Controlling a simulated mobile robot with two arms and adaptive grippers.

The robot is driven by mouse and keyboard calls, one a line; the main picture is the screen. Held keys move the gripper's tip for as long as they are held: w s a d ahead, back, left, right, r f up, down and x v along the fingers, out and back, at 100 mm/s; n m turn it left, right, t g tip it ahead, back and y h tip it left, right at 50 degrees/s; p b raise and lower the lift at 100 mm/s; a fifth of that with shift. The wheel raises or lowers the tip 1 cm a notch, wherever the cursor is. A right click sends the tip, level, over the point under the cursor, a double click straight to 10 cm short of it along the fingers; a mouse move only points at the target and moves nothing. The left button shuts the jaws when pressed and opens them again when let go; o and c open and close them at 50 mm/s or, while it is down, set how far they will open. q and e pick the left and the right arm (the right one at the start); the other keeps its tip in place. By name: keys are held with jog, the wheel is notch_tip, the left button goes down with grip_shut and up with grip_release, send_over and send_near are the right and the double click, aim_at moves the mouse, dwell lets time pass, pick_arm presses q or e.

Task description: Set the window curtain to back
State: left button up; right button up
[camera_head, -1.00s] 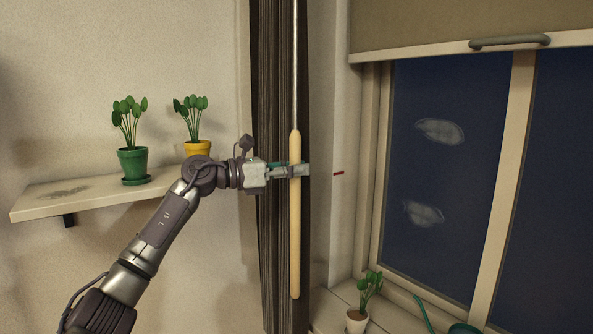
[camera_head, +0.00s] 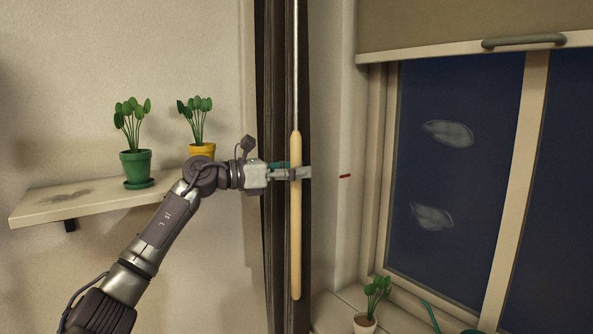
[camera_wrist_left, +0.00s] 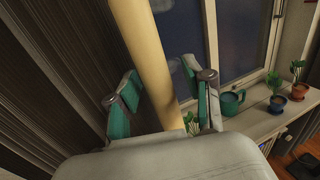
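A dark, pleated curtain (camera_head: 274,80) hangs bunched in a narrow strip to the left of the window. A wooden wand (camera_head: 296,240) on a thin metal rod hangs upright in front of it. In the left wrist view, the wand (camera_wrist_left: 147,45) passes between the teal-padded fingers of the gripper (camera_wrist_left: 168,98), with the curtain (camera_wrist_left: 60,60) to the left. The exact finger contact is partly hidden. My right gripper is not in view.
A short red mark (camera_head: 345,176) is on the pale wall right of the curtain. A beige blind (camera_head: 440,25) with a grey handle covers the window's top. A shelf (camera_head: 90,202) with green (camera_head: 136,165) and yellow (camera_head: 202,150) pots is at left. Potted plants stand on the sill (camera_wrist_left: 262,122).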

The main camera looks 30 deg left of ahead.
aim_at(297, 126)
pick_arm(q)
jog(key=shift+r, duration=0.1)
notch_tip(297, 126, up, 10)
jog(key=shift+f, duration=0.1)
dwell(0.3)
jog(key=shift+f, duration=0.15)
